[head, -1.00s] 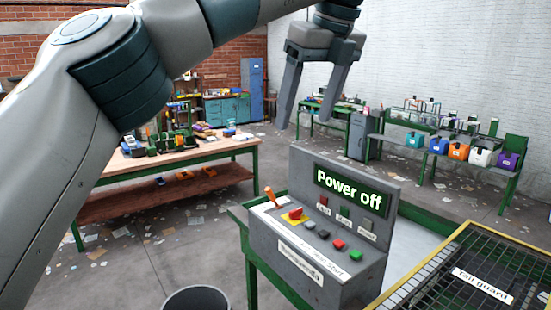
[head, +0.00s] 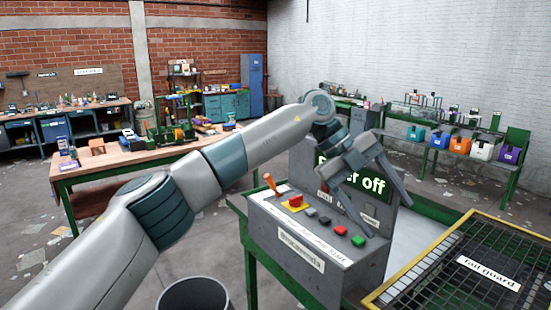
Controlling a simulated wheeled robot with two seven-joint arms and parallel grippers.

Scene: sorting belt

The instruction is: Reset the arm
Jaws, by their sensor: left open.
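My left arm comes in from the lower left and reaches to the grey control box. My left gripper (head: 388,222) is open and empty, its fingers pointing down and to the right in front of the control box (head: 375,275). The green-lettered display (head: 368,190) is partly hidden by the gripper; the letters "er off" show. On the sloped panel are an orange lever (head: 271,184), a red switch on a yellow plate (head: 295,201), dark buttons, a red button (head: 340,230) and a green button (head: 358,241). I cannot tell whether a fingertip touches the box. My right gripper is out of view.
A yellow-edged mesh rail guard (head: 440,270) lies at the lower right. A round bin (head: 195,295) stands at the bottom. A wooden workbench (head: 110,160) with items is at the left. Coloured bins (head: 460,145) stand on a green table at the back right.

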